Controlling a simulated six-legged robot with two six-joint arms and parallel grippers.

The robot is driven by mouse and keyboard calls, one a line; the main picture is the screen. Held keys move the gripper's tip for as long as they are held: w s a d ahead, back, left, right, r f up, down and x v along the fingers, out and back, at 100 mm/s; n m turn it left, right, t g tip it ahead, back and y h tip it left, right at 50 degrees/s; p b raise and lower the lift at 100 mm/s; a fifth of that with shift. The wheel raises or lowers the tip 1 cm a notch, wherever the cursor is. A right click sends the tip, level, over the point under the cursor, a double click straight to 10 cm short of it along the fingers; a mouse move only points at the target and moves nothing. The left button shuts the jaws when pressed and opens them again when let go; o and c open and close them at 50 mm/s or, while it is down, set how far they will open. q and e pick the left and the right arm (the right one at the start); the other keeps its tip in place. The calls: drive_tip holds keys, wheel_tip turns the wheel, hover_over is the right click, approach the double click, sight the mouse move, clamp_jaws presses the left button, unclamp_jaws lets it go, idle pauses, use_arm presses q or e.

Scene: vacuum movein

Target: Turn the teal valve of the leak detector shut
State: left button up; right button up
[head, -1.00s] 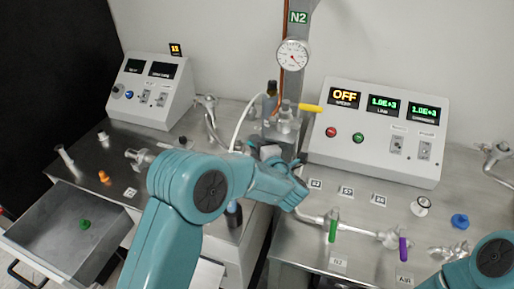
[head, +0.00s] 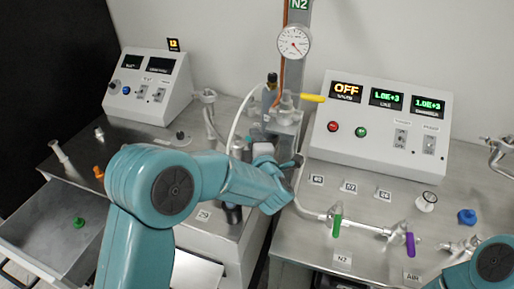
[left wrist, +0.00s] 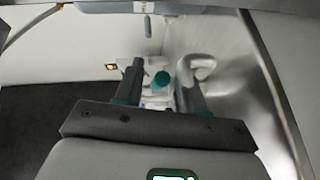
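In the left wrist view a round teal knob (left wrist: 161,81), likely the teal valve, shows between the two dark fingers of my left gripper (left wrist: 160,75). The fingers stand apart, and I see no contact with the knob. White and grey parts surround the knob. In the head view my left gripper (head: 282,172) is at the gap between the two benches, mostly hidden by its own wrist. My right gripper is out of view; only part of my right arm shows at the lower right.
A left console (head: 155,85) and a right console (head: 380,125) stand on metal benches. A pillar with a gauge (head: 294,42) and a yellow handle (head: 312,98) rise behind my gripper. Green (head: 337,226) and purple (head: 410,245) handles sit on the right bench.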

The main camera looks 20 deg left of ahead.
use_arm(q)
drive_tip(key=b+v, duration=0.2)
drive_tip(key=v, duration=1.4)
drive_tip(key=shift+o, duration=0.2)
drive_tip(key=shift+s, duration=0.2)
